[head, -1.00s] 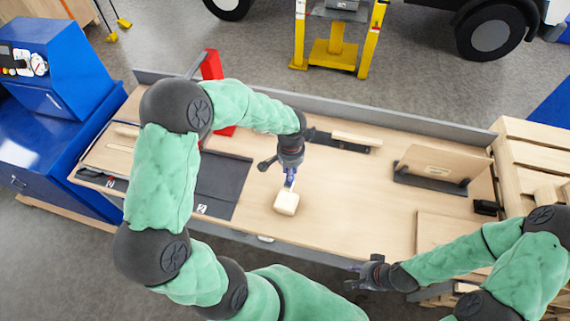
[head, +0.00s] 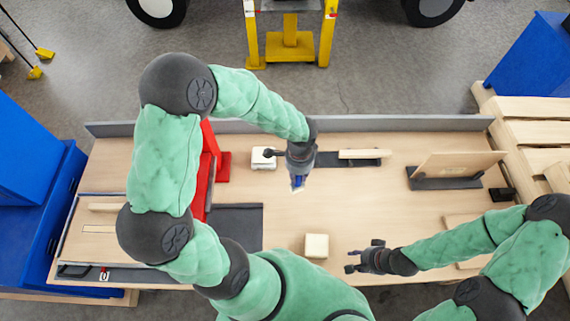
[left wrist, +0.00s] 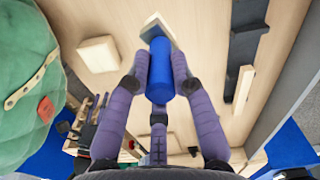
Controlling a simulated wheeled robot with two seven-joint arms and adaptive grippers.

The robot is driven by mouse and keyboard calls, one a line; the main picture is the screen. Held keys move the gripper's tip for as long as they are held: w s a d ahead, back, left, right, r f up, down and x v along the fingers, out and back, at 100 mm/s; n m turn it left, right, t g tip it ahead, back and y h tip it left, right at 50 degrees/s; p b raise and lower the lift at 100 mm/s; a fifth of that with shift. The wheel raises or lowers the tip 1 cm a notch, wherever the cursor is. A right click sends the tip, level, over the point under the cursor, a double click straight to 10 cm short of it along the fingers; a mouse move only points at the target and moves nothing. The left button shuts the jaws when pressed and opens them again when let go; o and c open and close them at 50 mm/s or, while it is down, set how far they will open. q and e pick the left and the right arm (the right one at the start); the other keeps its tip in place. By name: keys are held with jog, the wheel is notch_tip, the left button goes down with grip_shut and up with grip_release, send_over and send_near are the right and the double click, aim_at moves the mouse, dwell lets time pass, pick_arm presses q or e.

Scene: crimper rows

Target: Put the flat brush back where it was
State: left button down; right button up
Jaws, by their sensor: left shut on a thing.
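My left gripper (head: 298,183) is shut on the flat brush (left wrist: 160,68), which has a thick blue handle. The brush's pale, flat end points away from the fingers in the left wrist view. In the head view only a little of the brush (head: 298,186) shows below the gripper. It is above the bench, beside the left end of a dark holder strip (head: 330,160). My right gripper (head: 365,260) is empty near the bench's front edge, its fingers apart.
A cream block (head: 316,245) lies near the front of the bench (head: 370,210). A white box (head: 263,158) and a red stand (head: 222,165) are left of my left gripper. A dark mat (head: 238,225) lies front left. A wooden board (head: 455,165) stands at right.

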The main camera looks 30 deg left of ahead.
jog(key=shift+r+p, duration=0.35)
jog(key=shift+r, duration=0.25)
jog(key=shift+r+p, duration=0.25)
jog(key=shift+p, duration=0.15)
pick_arm(q)
jog(key=w+a+f, duration=0.7)
jog(key=a+f, duration=0.1)
jog(key=f, duration=0.4)
jog(key=shift+w+a, duration=0.3)
jog(key=shift+a, duration=0.05)
jog(key=shift+f, duration=0.1)
pick_arm(e)
jog(key=shift+f, duration=0.2)
pick_arm(q)
jog(key=c, duration=1.1)
grip_release()
jog(key=shift+o, duration=0.2)
